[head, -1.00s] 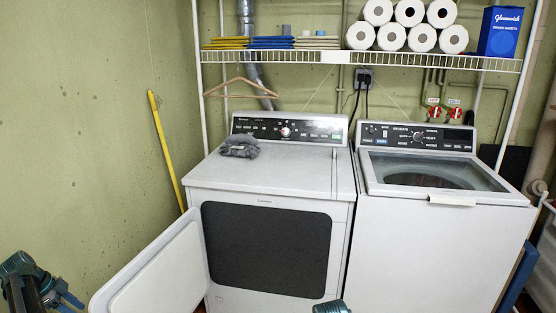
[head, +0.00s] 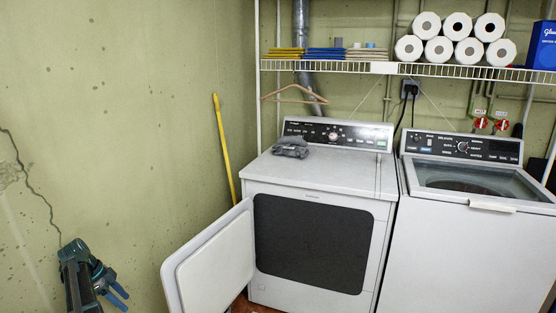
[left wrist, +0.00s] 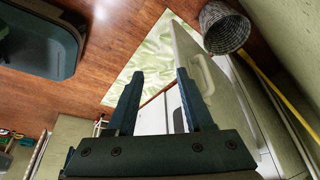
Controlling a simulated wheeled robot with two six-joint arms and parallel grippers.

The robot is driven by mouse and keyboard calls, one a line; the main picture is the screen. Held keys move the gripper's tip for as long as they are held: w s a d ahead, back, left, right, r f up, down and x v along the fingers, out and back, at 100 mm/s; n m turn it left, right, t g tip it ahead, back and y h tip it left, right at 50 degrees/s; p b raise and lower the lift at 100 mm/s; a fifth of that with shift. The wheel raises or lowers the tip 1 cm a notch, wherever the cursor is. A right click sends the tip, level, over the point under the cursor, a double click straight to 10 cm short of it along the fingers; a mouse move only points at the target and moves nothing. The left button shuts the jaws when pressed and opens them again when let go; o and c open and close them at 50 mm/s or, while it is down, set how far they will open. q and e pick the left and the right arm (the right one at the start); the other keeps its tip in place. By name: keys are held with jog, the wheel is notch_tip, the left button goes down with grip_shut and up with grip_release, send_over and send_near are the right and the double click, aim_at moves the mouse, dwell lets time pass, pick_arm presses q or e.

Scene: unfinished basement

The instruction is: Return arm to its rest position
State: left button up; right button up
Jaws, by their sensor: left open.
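My left arm comes in at the lower left of the head view. Its left gripper (head: 121,294) is open and empty, in front of the green wall and well left of the dryer. In the left wrist view the two fingers of the gripper (left wrist: 157,75) stand apart with nothing between them. Beyond them, apart from the fingers, is the open white dryer door (left wrist: 186,55). My right gripper is in neither view.
The dryer (head: 335,180) has its door (head: 215,265) swung open to the left, with a grey cloth (head: 290,147) on top. A washer (head: 470,245) stands to its right. A yellow pole (head: 223,145) leans on the wall. A wicker basket (left wrist: 222,28) and pale rug (left wrist: 150,62) are on the floor.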

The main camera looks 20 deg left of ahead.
pick_arm(q)
jog(key=w+d+n+g, duration=0.1)
jog(key=w+d, duration=0.2)
jog(key=d, duration=0.9)
jog(key=w+d+f+n+g+y, duration=0.1)
jog(key=w+d, duration=0.2)
jog(key=d, duration=0.9)
jog(key=w+d+n+g, duration=0.1)
jog(key=w+d, duration=0.2)
jog(key=d, duration=0.9)
jog(key=s+d+n+y, duration=0.1)
jog(key=s+d, duration=0.3)
jog(key=d, duration=0.5)
jog(key=s+d+n+y, duration=0.1)
jog(key=s+d, duration=0.4)
jog(key=d, duration=0.4)
jog(key=s+d+n+y, duration=0.15)
jog(key=s+d, duration=0.25)
jog(key=d, duration=0.5)
notch_tip(320, 180, up, 15)
jog(key=p, duration=1.5)
jog(key=shift+f, duration=0.2)
